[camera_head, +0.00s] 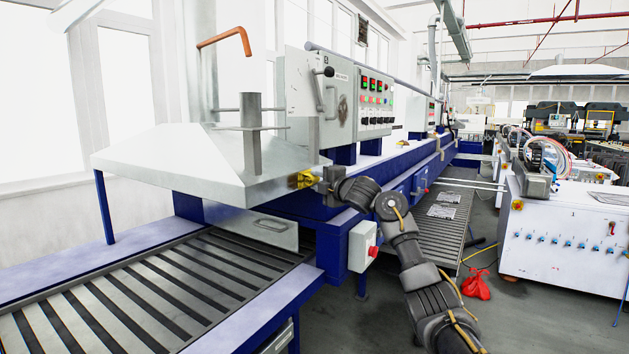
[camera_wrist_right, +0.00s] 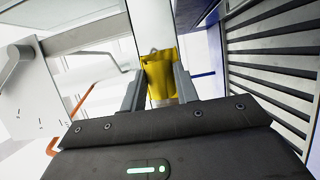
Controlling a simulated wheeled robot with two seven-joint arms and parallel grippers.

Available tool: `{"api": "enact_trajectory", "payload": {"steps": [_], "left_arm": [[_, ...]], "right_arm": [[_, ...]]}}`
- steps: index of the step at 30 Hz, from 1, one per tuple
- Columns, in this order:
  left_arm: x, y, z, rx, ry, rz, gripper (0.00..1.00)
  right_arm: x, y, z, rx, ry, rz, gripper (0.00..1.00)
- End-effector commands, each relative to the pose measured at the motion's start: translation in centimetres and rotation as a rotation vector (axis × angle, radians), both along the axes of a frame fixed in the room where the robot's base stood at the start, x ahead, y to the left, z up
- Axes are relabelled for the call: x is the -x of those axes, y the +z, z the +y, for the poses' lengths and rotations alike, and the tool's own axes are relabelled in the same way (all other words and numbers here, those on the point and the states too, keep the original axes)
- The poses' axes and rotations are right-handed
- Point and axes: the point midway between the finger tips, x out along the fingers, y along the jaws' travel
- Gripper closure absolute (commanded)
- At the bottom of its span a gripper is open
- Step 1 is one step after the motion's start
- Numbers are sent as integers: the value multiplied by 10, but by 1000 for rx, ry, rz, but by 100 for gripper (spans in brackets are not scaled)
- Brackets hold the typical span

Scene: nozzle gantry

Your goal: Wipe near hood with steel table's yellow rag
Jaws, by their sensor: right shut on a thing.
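The near hood (camera_head: 175,160) is a pale grey metal canopy with sloping sides, above the slatted conveyor at the left of the head view. My right gripper (camera_head: 318,181) is at the hood's right corner and is shut on the yellow rag (camera_head: 303,180). The rag is bunched between the two fingers in the right wrist view (camera_wrist_right: 160,76). In the head view it appears at the hood's edge; I cannot tell whether it touches the metal. My left gripper is not in view.
A grey control cabinet (camera_head: 345,95) with lit displays stands behind the hood. A red bag (camera_head: 477,285) lies on the floor at right, near a white machine (camera_head: 560,235).

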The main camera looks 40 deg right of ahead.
Motion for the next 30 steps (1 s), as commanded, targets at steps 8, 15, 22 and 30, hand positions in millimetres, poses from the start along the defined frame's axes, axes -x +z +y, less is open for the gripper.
{"api": "enact_trajectory", "payload": {"steps": [8, 15, 22, 30], "left_arm": [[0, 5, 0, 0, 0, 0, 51], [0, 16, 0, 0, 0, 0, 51], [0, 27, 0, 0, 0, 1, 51], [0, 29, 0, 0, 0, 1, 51]], "right_arm": [[-4, 0, -8, 0, 2, 0, 88], [-7, 3, -21, -1, 0, 2, 88], [-10, 2, -38, 0, 0, 2, 88], [-11, 1, -42, 1, 0, 0, 88]]}}
